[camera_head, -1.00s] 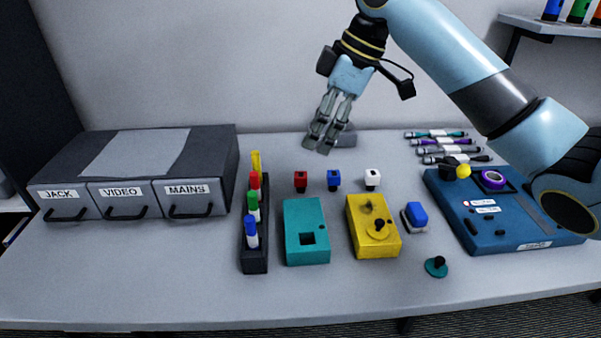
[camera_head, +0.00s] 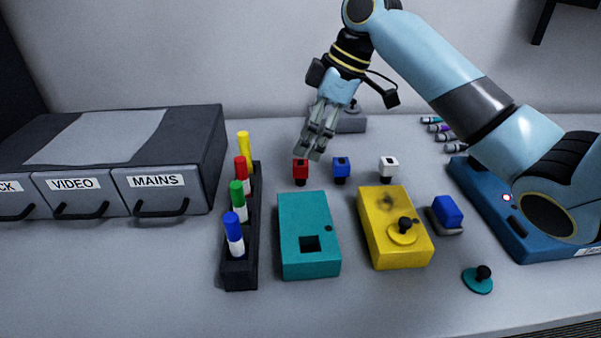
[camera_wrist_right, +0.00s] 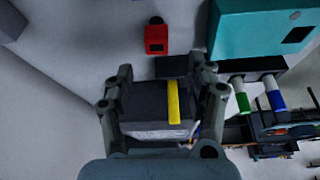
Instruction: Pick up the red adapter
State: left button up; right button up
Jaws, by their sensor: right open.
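The red adapter (camera_head: 300,170) stands on the table behind the teal box. It also shows in the right wrist view (camera_wrist_right: 156,40), ahead of the fingers and apart from them. The blue adapter (camera_head: 341,168) and white adapter (camera_head: 388,168) stand to its right in a row. My right gripper (camera_head: 312,152) is just above and slightly right of the red adapter in the head view, pointing down. In the wrist view its fingers (camera_wrist_right: 160,85) are spread with nothing held between them. My left gripper is in no view.
The teal box (camera_head: 305,215) and yellow box (camera_head: 392,215) stand in front of the adapters. A marker rack (camera_head: 240,272) with several markers is to the left, beside the drawer unit (camera_head: 215,165). A grey block (camera_head: 350,124) sits near the wall.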

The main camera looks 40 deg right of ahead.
aim_at(301, 162)
jog(key=x, duration=0.4)
jog(key=d+x, duration=0.1)
jog(key=x, duration=0.1)
jog(key=shift+a+f, duration=0.2)
jog(key=shift+f, duration=0.3)
grip_shut()
jog(key=shift+r, duration=0.1)
